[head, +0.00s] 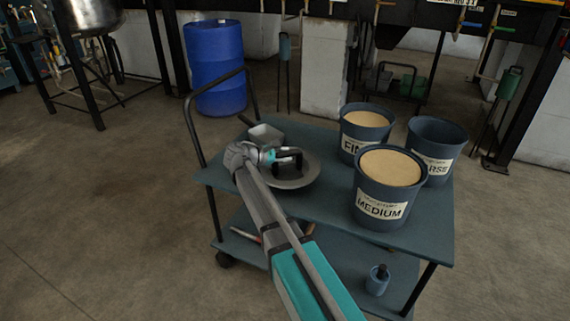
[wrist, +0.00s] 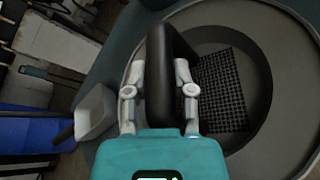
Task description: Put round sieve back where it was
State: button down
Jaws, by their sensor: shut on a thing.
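The round sieve (head: 297,182) is a grey disc with a wide rim and a black handle. It is at the left part of the cart's top shelf; I cannot tell whether it rests on it. In the wrist view the sieve's dark mesh (wrist: 222,92) shows inside its ring. My gripper (head: 274,156) is shut on the black handle, with a finger on each side of it in the wrist view (wrist: 160,75). My arm hides part of the sieve's near left side in the head view.
The cart top (head: 320,214) also holds buckets labelled FINE (head: 361,138), MEDIUM (head: 381,206) and one ending in RSE (head: 440,157). A small pale tray (head: 265,135) is close behind the sieve. The cart's black push handle (head: 190,120) rises at left. A small cup (head: 377,284) is on the lower shelf.

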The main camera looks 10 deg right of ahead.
aim_at(284, 164)
jog(key=shift+w+f+b, duration=0.3)
jog(key=shift+f, duration=0.2)
jog(key=shift+f+b, duration=1.4)
jog(key=shift+f, duration=0.1)
jog(key=shift+c, duration=2.3)
grip_release()
jog(key=shift+r, duration=0.25)
jog(key=p+v, duration=0.4)
jog(key=v, duration=0.8)
jog(key=shift+f, duration=0.1)
